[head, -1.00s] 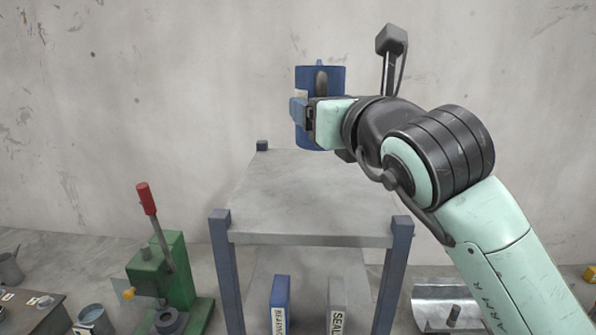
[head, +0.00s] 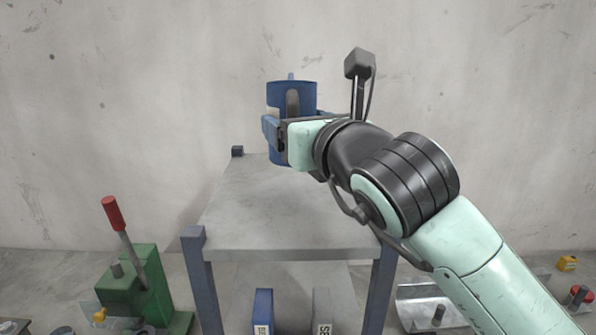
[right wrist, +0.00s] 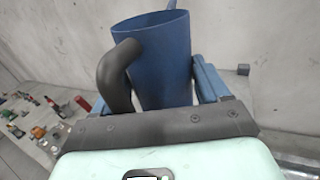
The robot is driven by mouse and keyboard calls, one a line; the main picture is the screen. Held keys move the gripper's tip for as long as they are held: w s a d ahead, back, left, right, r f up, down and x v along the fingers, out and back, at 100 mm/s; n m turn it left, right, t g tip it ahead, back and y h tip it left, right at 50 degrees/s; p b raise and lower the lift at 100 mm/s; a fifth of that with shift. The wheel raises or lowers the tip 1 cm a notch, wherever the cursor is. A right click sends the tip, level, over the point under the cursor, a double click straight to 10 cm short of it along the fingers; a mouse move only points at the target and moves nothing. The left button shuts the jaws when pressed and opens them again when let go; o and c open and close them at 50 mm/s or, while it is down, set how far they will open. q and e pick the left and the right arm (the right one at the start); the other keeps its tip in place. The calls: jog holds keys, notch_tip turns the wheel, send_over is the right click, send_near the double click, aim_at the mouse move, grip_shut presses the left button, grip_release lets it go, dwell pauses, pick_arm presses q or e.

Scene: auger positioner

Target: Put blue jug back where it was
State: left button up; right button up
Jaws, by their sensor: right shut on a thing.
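The blue jug (head: 306,96) is upright at the back of the grey shelf unit's top (head: 285,215). My right gripper (head: 274,134) is shut on it. In the right wrist view the jug (right wrist: 160,60) stands between the two fingers, with its open rim up and its dark handle (right wrist: 118,75) towards the palm. The gripper hides part of the jug in the head view. I cannot tell whether the jug's base touches the shelf top. My left gripper is not in view.
A green press (head: 140,285) with a red-knobbed lever stands left of the shelf. A blue binder (head: 263,312) and a grey binder (head: 323,312) stand on the level below. A metal trough (head: 420,308) lies to the right. Most of the shelf top is bare.

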notch_tip(320, 180, down, 5)
jog(key=shift+r, duration=0.1)
jog(key=shift+s+f, duration=0.1)
jog(key=shift+f, duration=0.6)
jog(key=shift+f, duration=0.1)
jog(key=shift+f, duration=0.1)
jog(key=o, duration=1.4)
jog(key=shift+c, duration=0.2)
